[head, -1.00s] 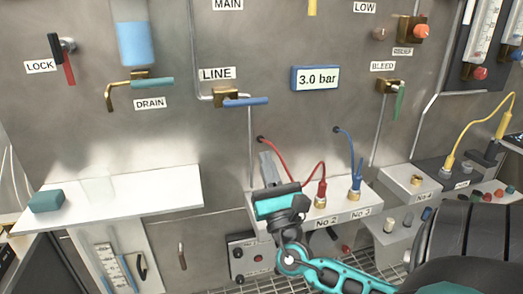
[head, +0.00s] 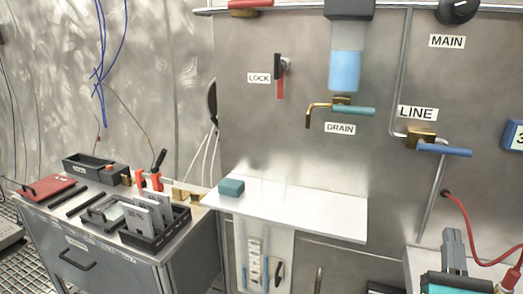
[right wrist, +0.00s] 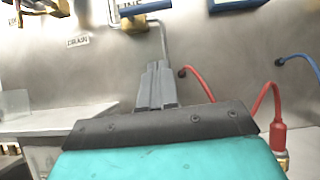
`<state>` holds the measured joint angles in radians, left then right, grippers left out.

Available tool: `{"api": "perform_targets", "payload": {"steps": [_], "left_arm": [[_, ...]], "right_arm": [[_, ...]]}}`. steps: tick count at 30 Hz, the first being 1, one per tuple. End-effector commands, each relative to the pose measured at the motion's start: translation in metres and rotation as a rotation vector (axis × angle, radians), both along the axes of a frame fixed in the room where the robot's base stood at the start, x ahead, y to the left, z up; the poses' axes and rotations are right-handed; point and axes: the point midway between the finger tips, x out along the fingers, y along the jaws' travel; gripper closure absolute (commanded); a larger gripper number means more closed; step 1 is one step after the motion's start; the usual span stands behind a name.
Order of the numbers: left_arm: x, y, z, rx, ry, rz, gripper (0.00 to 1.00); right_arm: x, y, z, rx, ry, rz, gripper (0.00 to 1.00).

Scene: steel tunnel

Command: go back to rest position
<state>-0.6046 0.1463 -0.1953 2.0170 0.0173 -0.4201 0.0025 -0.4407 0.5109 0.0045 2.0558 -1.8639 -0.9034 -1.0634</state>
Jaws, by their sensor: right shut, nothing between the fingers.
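My right gripper (head: 453,238) is at the lower right of the head view, below the blue LINE valve handle (head: 444,150). Its grey fingers are together with nothing between them. In the right wrist view the shut fingers (right wrist: 157,70) point up in front of the steel panel. A red cable (right wrist: 205,85) runs just to their right and appears apart from them. My left gripper is in neither view.
A white shelf (head: 335,220) with a teal block (head: 231,187) juts from the panel, left of the gripper. A grey cabinet (head: 150,275) with tools and a black rack (head: 160,235) stands at left. A red plug (right wrist: 279,138) stands close at right.

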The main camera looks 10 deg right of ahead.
Motion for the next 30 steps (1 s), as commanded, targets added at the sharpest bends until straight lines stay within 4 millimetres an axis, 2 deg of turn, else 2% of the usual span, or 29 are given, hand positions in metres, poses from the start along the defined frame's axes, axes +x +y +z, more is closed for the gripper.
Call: {"api": "perform_targets", "payload": {"steps": [4, 8, 12, 14, 18, 21, 24, 27, 30], "left_arm": [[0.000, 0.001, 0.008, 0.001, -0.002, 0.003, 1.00], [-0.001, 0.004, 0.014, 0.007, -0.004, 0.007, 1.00], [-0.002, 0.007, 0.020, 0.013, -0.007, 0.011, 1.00], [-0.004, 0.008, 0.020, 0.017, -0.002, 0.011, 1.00], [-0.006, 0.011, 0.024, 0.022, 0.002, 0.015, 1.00], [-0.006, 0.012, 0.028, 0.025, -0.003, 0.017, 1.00], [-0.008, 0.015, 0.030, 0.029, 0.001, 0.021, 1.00], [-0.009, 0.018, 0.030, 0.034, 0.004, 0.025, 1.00], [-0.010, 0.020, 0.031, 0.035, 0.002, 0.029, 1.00]], "right_arm": [[0.004, -0.004, -0.037, 0.274, 0.064, 0.073, 1.00], [0.003, 0.005, -0.095, 0.709, 0.118, 0.163, 1.00], [-0.007, 0.034, -0.155, 1.222, 0.126, 0.223, 1.00], [-0.013, 0.051, -0.177, 1.445, 0.109, 0.234, 1.00], [-0.031, 0.101, -0.216, 1.966, 0.026, 0.218, 1.00], [-0.044, 0.139, -0.231, 2.327, -0.079, 0.171, 1.00], [-0.055, 0.173, -0.238, 2.639, -0.211, 0.101, 1.00], [-0.063, 0.197, -0.239, 2.868, -0.338, 0.026, 1.00], [-0.067, 0.212, -0.238, 3.011, -0.436, -0.029, 1.00]]}}
